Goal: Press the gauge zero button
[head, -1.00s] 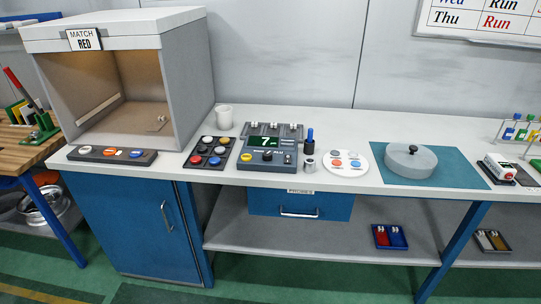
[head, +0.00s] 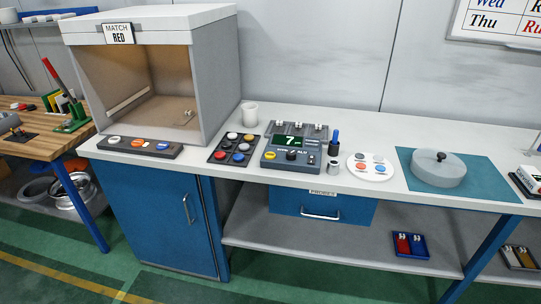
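The gauge (head: 268,165) is a dark grey box on the white bench, with a green display (head: 288,142) reading 7. Its sloped front carries a yellow button (head: 270,155) at the left, a black knob (head: 291,155) in the middle and a small control (head: 311,159) at the right. The small lettering is too blurred to tell which control is marked zero. My gripper is not in view.
A drawer (head: 345,212) hangs below.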

